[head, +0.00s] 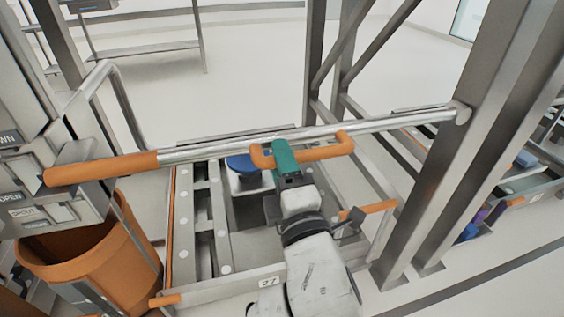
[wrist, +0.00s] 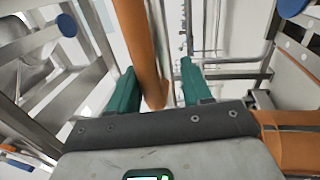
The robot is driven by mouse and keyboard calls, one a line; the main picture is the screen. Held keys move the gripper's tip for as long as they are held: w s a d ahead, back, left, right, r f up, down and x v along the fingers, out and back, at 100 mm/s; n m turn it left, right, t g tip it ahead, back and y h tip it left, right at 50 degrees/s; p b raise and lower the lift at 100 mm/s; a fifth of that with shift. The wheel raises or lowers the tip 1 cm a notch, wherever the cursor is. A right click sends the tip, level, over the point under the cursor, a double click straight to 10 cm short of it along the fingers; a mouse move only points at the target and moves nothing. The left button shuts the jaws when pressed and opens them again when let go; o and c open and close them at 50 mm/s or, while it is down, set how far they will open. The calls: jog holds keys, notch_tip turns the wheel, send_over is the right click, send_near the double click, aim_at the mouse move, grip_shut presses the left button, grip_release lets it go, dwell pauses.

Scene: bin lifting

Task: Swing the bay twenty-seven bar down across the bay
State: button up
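The bay bar (head: 390,122) is a long metal tube with an orange left end (head: 100,170). It runs nearly level across the bay from a round mount on the right post to the panel at left. An orange loop handle (head: 325,151) hangs along its middle. My gripper (head: 285,158) is at the handle's left part, its teal fingers partly hiding it. In the wrist view the fingers of my gripper (wrist: 160,88) are apart, with an orange bar (wrist: 138,40) between them. It lies close to the left finger, with a gap to the right one.
An orange bin (head: 90,262) stands at lower left below a control panel (head: 50,213). A steel post (head: 450,150) rises at right. Open floor (head: 220,70) lies beyond the bar.

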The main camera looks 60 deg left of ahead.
jog(key=shift+r, duration=0.1)
dwell(0.3)
jog(key=shift+d, duration=0.1)
jog(key=b+v, duration=0.2)
jog(key=v, duration=0.8)
jog(key=shift+d, duration=0.25)
dwell(0.4)
dwell(0.7)
